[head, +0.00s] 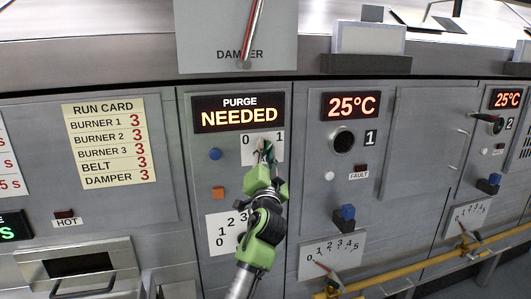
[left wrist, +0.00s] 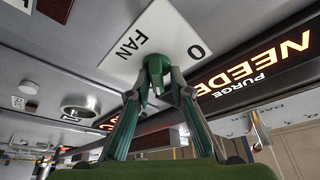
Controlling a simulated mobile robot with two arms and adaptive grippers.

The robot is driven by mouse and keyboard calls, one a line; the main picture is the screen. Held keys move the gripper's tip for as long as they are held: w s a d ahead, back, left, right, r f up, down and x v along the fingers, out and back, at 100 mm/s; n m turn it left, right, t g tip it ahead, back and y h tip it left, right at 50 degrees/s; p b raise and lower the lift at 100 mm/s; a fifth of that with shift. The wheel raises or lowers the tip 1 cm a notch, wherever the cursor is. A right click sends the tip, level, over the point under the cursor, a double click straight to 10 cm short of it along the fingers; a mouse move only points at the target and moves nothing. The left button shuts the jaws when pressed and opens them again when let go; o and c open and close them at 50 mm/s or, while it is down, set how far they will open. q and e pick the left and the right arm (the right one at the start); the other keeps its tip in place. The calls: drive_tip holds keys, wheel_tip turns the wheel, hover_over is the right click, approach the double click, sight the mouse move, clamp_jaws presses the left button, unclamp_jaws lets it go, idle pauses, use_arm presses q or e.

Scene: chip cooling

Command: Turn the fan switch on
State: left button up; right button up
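The fan switch is a small green knob (left wrist: 156,66) on a white plate (left wrist: 172,42) marked FAN and 0 in the left wrist view. In the head view the plate (head: 277,146), marked 0 and 1, is on the panel below the purge display; my gripper hides most of the switch. My left gripper (head: 266,155) reaches up to it from below. In the left wrist view its two fingers (left wrist: 158,84) stand close on either side of the knob and look shut on it. The knob's exact setting is hard to read. My right gripper is not in view.
The purge display (head: 239,113) reads NEEDED. A blue button (head: 215,154), an orange button (head: 218,193) and a numbered dial plate (head: 224,232) are near my arm. The damper plate (head: 236,40) hangs above. A yellow rail (head: 400,271) runs along the lower right.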

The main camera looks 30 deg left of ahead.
use_arm(q)
drive_tip(key=shift+w+a+f, duration=0.1)
drive_tip(key=shift+f, duration=0.1)
drive_tip(key=shift+f, duration=0.1)
drive_tip(key=v, duration=1.2)
